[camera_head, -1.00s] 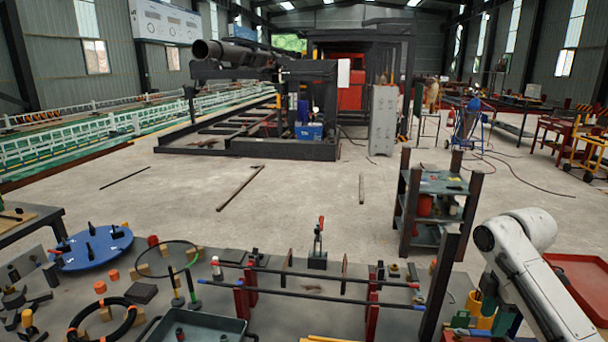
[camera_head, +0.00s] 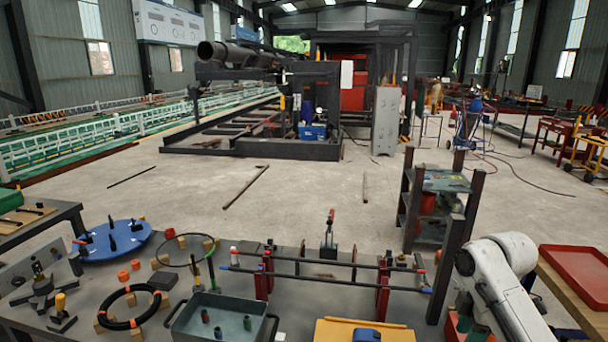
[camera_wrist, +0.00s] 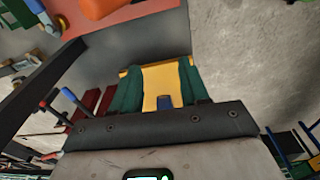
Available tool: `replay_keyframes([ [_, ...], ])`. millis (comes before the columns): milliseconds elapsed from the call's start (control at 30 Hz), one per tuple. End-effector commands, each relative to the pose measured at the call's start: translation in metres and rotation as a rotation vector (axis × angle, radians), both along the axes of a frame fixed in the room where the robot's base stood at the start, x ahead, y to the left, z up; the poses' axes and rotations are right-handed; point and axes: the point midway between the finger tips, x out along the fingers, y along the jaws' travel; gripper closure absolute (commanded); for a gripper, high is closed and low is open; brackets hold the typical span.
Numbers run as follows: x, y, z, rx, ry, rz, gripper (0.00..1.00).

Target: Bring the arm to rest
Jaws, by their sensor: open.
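My white arm (camera_head: 497,262) reaches in at the lower right in the head view, bent at a rounded joint, with its lower end near the bottom edge. My gripper (camera_wrist: 158,82) shows in the wrist view with two green fingers apart. A yellow board (camera_wrist: 164,82) and a small blue item (camera_wrist: 164,102) show beyond and between the fingers. I see nothing clamped between them. In the head view the fingers are hard to make out from the coloured things at the lower right.
The workbench (camera_head: 290,312) holds a rebar frame (camera_head: 330,263), a blue disc (camera_head: 112,241), a black ring (camera_head: 127,306) and a grey-green tray (camera_head: 219,318). A shelf rack (camera_head: 440,205) stands close behind my arm. A red tray (camera_head: 577,268) lies right of it. Open floor stretches behind.

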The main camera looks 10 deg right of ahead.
Motion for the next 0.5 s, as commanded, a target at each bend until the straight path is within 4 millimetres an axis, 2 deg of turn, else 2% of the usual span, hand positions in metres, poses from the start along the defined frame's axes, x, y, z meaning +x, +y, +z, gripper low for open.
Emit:
replay_keyframes([
  [267, -0.017, 0.067, -0.041, 0.090, -0.031, -0.120, 0.55],
  [367, -0.034, 0.098, -0.062, 0.135, -0.037, -0.206, 0.55],
  [500, -0.070, 0.137, -0.093, 0.193, -0.031, -0.368, 0.55],
])
